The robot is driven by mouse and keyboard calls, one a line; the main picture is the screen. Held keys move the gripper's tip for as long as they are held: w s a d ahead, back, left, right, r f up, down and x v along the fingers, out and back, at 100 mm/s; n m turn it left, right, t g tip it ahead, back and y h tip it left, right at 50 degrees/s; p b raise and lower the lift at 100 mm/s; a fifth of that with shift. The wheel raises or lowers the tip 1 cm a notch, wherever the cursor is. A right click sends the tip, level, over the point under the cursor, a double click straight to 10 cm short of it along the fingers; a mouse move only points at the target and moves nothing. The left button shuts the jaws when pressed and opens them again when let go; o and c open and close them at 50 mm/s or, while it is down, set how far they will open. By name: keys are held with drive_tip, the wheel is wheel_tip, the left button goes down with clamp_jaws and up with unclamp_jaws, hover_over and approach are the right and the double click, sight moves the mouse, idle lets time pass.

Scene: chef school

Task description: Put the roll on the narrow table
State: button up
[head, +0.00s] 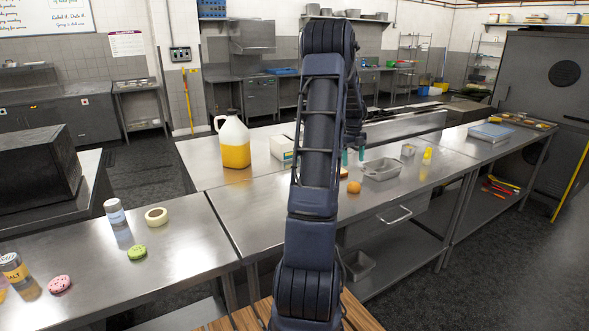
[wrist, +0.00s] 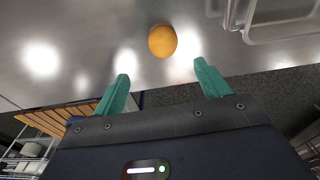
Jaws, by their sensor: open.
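A small round orange-brown thing, which looks like the roll (head: 354,187), lies on the steel table (head: 262,215) in the middle of the head view. In the wrist view the roll (wrist: 162,40) sits beyond my fingertips, roughly between their lines and apart from both. My gripper (wrist: 164,72) is open and empty, with its teal fingers spread. In the head view my gripper (head: 353,157) is partly hidden behind my arm. A slatted wooden surface (head: 365,315), possibly the narrow table, shows at the bottom edge. Its slats (wrist: 52,118) also show at left in the wrist view.
A metal pan (head: 381,169) stands right of the roll, and a jug of yellow liquid (head: 234,142) stands to the left. The left table holds a cream ring (head: 157,216), a can (head: 114,211), a green round item (head: 137,252) and a pink one (head: 59,284).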

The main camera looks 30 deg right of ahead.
drive_tip(key=s+a+r+n+t, duration=0.1)
drive_tip(key=a+r+n, duration=0.45)
drive_tip(key=a, duration=0.45)
drive_tip(key=a+r+n+t, duration=0.1)
drive_tip(key=a+r+n, duration=0.45)
drive_tip(key=a, duration=0.55)
drive_tip(key=s+a+r+n+t, duration=0.1)
drive_tip(key=a+r+n, duration=0.4)
drive_tip(key=a, duration=0.5)
drive_tip(key=s+a+f+n+t, duration=0.1)
drive_tip(key=s+a+n+t, duration=0.2)
drive_tip(key=s+a+n, duration=1.5)
drive_tip(key=shift+a+f+n, duration=0.3)
drive_tip(key=shift+a+n, duration=0.5)
drive_tip(key=shift+a, duration=0.45)
